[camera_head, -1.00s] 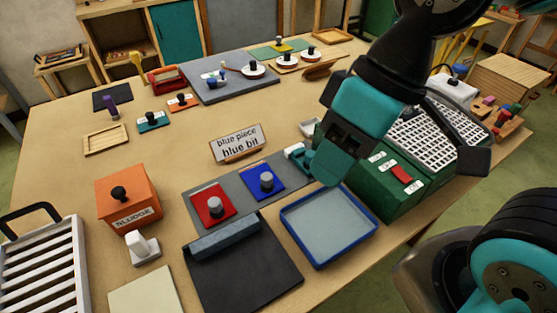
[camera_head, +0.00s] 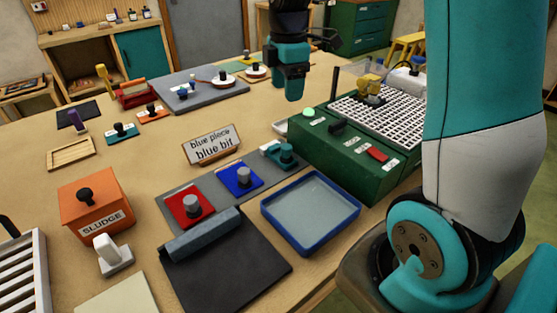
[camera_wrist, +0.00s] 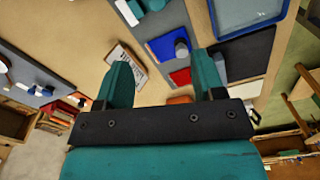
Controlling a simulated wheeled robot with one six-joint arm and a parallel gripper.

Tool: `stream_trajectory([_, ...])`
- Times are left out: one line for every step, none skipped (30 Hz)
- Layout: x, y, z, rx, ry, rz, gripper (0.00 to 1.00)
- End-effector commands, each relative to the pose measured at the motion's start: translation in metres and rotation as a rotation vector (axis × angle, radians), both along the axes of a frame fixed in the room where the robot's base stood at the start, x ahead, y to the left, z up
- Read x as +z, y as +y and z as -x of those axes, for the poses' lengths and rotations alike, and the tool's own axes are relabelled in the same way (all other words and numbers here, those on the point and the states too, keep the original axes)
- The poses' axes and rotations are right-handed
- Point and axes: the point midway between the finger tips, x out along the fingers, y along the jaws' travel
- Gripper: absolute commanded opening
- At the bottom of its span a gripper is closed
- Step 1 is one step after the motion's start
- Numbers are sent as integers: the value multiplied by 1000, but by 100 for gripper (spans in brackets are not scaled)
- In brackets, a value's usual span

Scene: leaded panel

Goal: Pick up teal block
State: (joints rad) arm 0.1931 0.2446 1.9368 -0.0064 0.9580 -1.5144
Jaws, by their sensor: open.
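A teal block (camera_head: 286,153) with a rounded knob sits at the far end of a grey strip, beside the green machine. In the wrist view a teal piece (camera_wrist: 153,5) shows at the top edge, partly cut off. Another low teal piece (camera_head: 121,133) with a black knob lies farther left on the table. My gripper (camera_head: 294,96) hangs above the back of the table, apart from these. In the wrist view its two teal fingers (camera_wrist: 162,80) are spread with nothing held between them.
Blue (camera_head: 239,181) and red (camera_head: 184,209) plates with grey knobs share the grey strip. A blue-rimmed tray (camera_head: 353,213), a green machine (camera_head: 337,166), a worded sign (camera_head: 211,149) and an orange sludge box (camera_head: 88,208) stand around. Bare table lies left of the sign.

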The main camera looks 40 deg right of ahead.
Motion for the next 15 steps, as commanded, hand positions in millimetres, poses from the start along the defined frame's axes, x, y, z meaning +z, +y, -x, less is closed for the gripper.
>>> stream_trajectory([-7, -4, -1, 9, 7, 1, 63])
stream_trajectory([-10, -5, -2, 13, 7, 2, 63])
stream_trajectory([-16, -5, -2, 17, 9, 3, 63])
stream_trajectory([-22, -5, -1, 18, 9, 3, 63])
stream_trajectory([-28, -5, -1, 18, 11, 2, 63])
stream_trajectory([-37, -4, -1, 18, 11, 2, 63])
stream_trajectory([-44, -4, -1, 18, 11, 2, 63])
stream_trajectory([-51, -4, -1, 18, 11, 2, 63])
stream_trajectory([-61, -4, -1, 18, 11, 2, 63])
stream_trajectory([-67, -4, -1, 18, 11, 2, 63])
stream_trajectory([-75, -4, 0, 18, 11, 2, 63])
stream_trajectory([-83, -4, -1, 18, 10, 3, 63])
stream_trajectory([-89, -4, -1, 18, 10, 2, 63])
stream_trajectory([-95, -4, -1, 17, 9, 2, 63])
stream_trajectory([-102, -4, -1, 17, 9, 2, 63])
